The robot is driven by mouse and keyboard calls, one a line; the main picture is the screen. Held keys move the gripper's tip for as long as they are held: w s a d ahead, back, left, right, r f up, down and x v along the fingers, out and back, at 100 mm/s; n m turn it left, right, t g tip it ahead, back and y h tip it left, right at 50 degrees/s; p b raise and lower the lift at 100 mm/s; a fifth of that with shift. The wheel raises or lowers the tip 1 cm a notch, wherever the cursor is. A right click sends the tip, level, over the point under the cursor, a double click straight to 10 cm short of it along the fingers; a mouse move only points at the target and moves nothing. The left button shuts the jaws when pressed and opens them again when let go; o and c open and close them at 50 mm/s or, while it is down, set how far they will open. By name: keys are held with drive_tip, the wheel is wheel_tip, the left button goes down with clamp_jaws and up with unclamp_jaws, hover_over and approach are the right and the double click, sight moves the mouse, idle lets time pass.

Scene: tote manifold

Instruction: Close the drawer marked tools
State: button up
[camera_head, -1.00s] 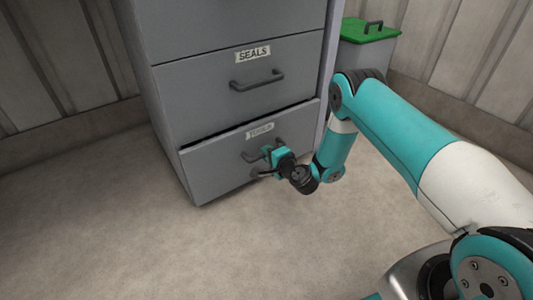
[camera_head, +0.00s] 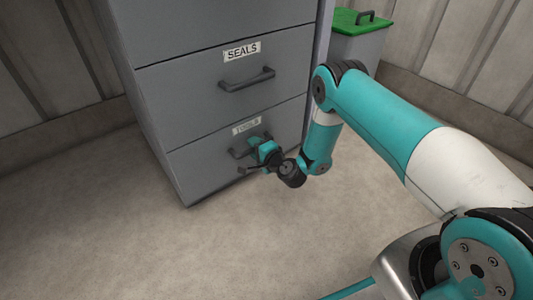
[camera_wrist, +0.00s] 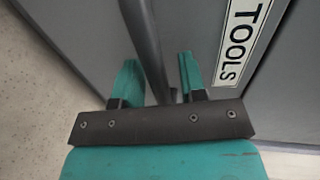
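The tools drawer (camera_head: 200,172) is the lowest visible drawer of a grey cabinet. Its front looks flush with the drawer above, with only a thin seam between them. Its white TOOLS label (camera_head: 247,126) also shows in the wrist view (camera_wrist: 240,42). My gripper (camera_head: 254,153) is at the drawer's dark handle (camera_head: 236,153). In the wrist view, my two teal fingers (camera_wrist: 158,72) stand apart, one on each side of the handle bar (camera_wrist: 147,45), with gaps visible. The gripper partly hides the handle in the head view.
The seals drawer (camera_head: 190,92) is above, shut, with its own handle (camera_head: 247,80). A grey bin with a green lid (camera_head: 345,22) stands behind at the right. The floor (camera_head: 100,230) in front and left of the cabinet is clear.

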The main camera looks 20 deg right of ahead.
drive_tip(key=p+v, duration=1.7)
drive_tip(key=p, duration=1)
drive_tip(key=shift+d, duration=0.15)
drive_tip(key=shift+s, duration=0.1)
